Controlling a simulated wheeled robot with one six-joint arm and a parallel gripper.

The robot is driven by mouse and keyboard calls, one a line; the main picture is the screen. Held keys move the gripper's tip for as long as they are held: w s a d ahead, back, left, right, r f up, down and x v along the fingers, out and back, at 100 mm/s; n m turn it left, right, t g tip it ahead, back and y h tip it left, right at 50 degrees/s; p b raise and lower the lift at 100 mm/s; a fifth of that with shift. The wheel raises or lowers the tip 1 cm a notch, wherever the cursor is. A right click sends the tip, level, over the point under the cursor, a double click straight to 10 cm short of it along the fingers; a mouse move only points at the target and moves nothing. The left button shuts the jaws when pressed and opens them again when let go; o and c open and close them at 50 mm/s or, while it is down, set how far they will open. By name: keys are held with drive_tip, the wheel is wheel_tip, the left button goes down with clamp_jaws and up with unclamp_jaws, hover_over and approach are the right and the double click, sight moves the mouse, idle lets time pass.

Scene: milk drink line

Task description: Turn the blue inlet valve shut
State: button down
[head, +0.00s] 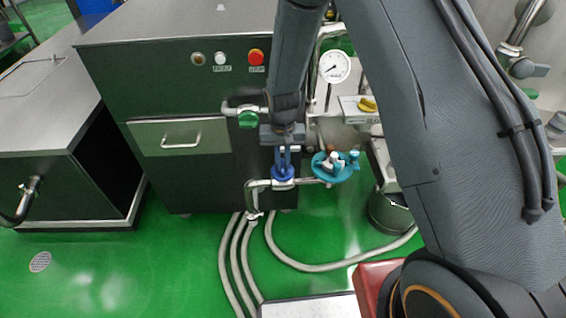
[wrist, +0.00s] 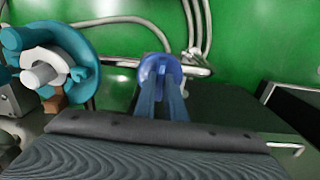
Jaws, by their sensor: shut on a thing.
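The blue inlet valve (head: 283,174) sits on a metal pipe at the lower right of the dark cabinet. It has a round blue handle, which also shows in the wrist view (wrist: 160,68). My gripper (head: 284,163) reaches down to it from above, and its two blue-grey fingers are shut on the handle. In the wrist view the fingers (wrist: 161,90) meet the handle near the top centre. The fingers hide part of the handle, so its exact turn is hard to tell.
A teal round valve (head: 335,167) stands close to the right of the blue one. A green-handled valve (head: 248,119) is above left. A pressure gauge (head: 334,66) and a red button (head: 256,57) are higher up. Hoses (head: 240,255) run over the green floor.

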sight(282, 166)
drive_tip(key=c, duration=1.8)
unclamp_jaws()
drive_tip(key=shift+r+b, duration=0.7)
drive_tip(key=shift+r, duration=3.2)
drive_tip(key=shift+n+t, duration=0.3)
drive_tip(key=s+d+r, duration=0.4)
drive_tip(key=s, duration=0.2)
drive_tip(key=s+d+r, duration=0.4)
drive_tip(key=s+d, duration=0.1)
drive_tip(key=s, duration=0.2)
drive_tip(key=s+d+r, duration=0.4)
drive_tip(key=s, duration=0.3)
drive_tip(key=shift+s+d+r, duration=0.15)
drive_tip(key=shift+d+r, duration=0.2)
